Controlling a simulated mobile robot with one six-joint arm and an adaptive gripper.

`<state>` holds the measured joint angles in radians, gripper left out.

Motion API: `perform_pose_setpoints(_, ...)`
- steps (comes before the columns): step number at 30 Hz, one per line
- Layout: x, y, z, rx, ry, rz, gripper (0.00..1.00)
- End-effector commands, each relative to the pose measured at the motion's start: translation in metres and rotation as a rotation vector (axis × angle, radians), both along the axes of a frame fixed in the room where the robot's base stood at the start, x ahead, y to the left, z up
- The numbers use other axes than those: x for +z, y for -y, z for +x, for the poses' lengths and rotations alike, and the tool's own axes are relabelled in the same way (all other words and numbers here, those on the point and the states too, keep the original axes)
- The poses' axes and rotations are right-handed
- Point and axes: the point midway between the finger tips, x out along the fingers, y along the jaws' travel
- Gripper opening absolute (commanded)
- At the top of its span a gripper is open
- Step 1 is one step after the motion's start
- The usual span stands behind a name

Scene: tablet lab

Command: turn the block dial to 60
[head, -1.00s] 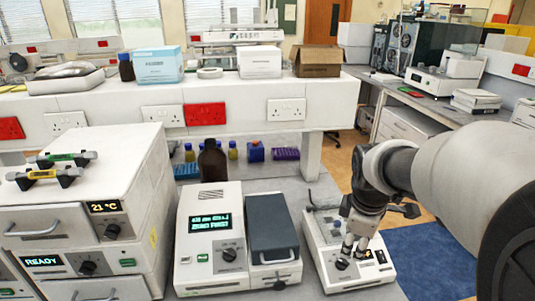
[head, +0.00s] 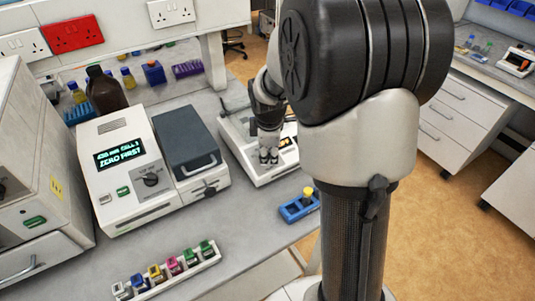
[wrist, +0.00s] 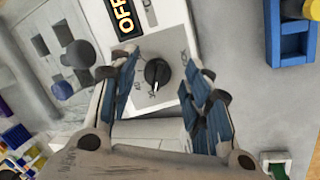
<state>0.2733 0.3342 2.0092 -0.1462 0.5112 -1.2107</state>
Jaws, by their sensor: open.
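The block dial (wrist: 157,73) is a round black knob with a white pointer line, on the pale face of the block unit (head: 232,130). In the wrist view the pointer aims toward the bottom of the picture; the printed numbers around it are too small to read surely. A dark display (wrist: 124,18) beside it reads OFF. My gripper (wrist: 160,62) is open, with a blue-padded finger on each side of the dial and visible gaps between. In the head view my gripper (head: 268,157) points down over the front of the unit.
A photometer (head: 122,160) reading ZERO FIRST stands left of the block unit. A blue rack (head: 298,209) with a yellow-capped item sits close to its right front. A rack of coloured cuvettes (head: 165,272) lies at the front. Bare grey bench lies between them.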

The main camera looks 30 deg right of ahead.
Motion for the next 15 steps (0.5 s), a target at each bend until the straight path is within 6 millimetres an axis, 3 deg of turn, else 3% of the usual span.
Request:
perform_pose_setpoints(5,-0.0158,0.0026,0.0042,0.0,0.001,0.0,0.45)
perform_pose_setpoints(15,-0.0175,0.0031,0.0051,-0.001,0.001,0.0,0.44)
